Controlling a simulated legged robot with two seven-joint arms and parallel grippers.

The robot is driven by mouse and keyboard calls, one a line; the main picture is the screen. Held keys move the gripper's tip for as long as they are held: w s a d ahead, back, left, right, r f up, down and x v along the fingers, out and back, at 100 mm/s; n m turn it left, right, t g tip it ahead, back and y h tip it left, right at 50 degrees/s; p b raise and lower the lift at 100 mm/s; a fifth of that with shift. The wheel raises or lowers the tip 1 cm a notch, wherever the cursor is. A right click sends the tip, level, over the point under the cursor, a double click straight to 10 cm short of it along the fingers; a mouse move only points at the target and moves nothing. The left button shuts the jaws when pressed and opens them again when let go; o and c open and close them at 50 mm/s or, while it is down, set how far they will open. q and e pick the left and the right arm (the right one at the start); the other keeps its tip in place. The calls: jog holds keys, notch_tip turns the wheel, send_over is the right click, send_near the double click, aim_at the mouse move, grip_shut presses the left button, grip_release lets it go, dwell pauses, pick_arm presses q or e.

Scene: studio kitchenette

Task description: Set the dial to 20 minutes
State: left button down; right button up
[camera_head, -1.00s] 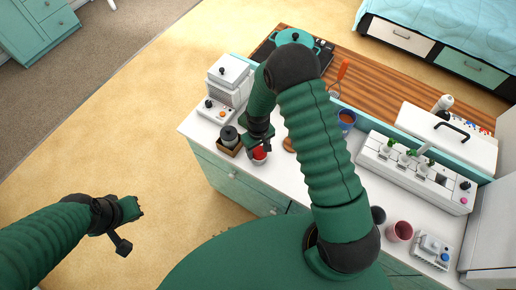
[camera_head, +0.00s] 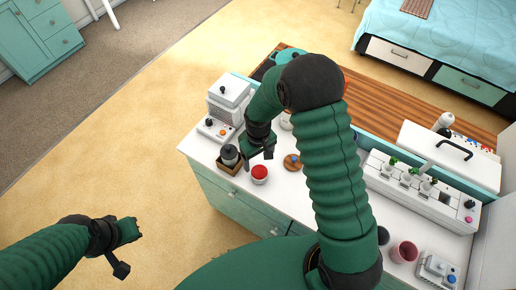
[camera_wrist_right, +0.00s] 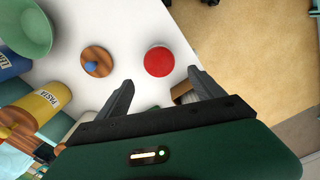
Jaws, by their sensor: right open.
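A small round white thing with a red top (camera_head: 260,174), perhaps a timer dial, sits on the white counter (camera_head: 310,212). It also shows as a red disc in the right wrist view (camera_wrist_right: 159,61); I cannot read any marks on it. My right gripper (camera_head: 259,160) is open and empty, just above and behind it in the head view. In the right wrist view the red disc lies between and beyond the two fingertips (camera_wrist_right: 160,77), apart from them. My left gripper (camera_head: 128,248) hangs over the floor, away from the counter; its jaws are unclear.
A dark jar in a wooden tray (camera_head: 230,160) stands close left of the red-topped thing. A round wooden lid (camera_head: 292,162) lies to its right. A white appliance with knobs (camera_head: 228,100) stands behind.

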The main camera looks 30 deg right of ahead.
aim_at(258, 169)
notch_tip(258, 169, up, 10)
jog(key=shift+f+b, duration=0.15)
jog(key=shift+b, duration=0.3)
jog(key=shift+a, duration=0.1)
